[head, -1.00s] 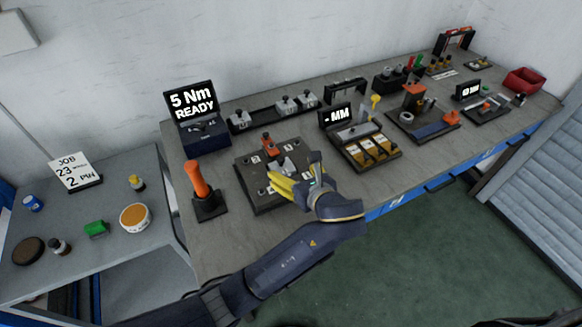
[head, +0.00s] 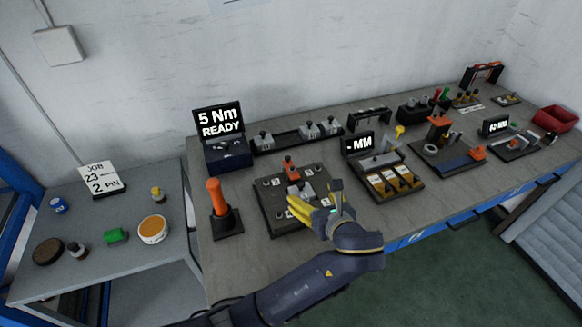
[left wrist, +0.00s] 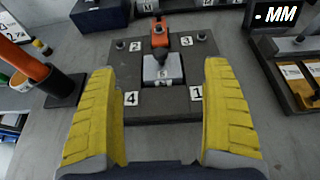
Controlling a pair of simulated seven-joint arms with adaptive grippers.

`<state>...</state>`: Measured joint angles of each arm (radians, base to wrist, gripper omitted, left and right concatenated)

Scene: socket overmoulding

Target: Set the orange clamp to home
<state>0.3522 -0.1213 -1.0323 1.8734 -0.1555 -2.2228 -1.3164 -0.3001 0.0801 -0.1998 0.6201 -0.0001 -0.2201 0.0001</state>
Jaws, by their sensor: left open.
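The orange clamp (head: 290,165) sits at the back edge of a dark fixture plate (head: 271,222) with number labels. It also shows in the left wrist view (left wrist: 159,36), just behind a grey metal block (left wrist: 162,70) in the plate's middle. My left gripper (head: 297,207) has yellow fingers and is over the front part of the plate. In the left wrist view its fingers (left wrist: 165,110) are wide apart with nothing between them, short of the block and the clamp. My right gripper is not in view.
An orange-handled tool (head: 216,196) stands in a holder left of the plate. A display reading 5 Nm READY (head: 220,119) is behind it. A gauge unit with yellow-white trays (head: 389,179) is to the right. Bare bench lies in front of the tool holder.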

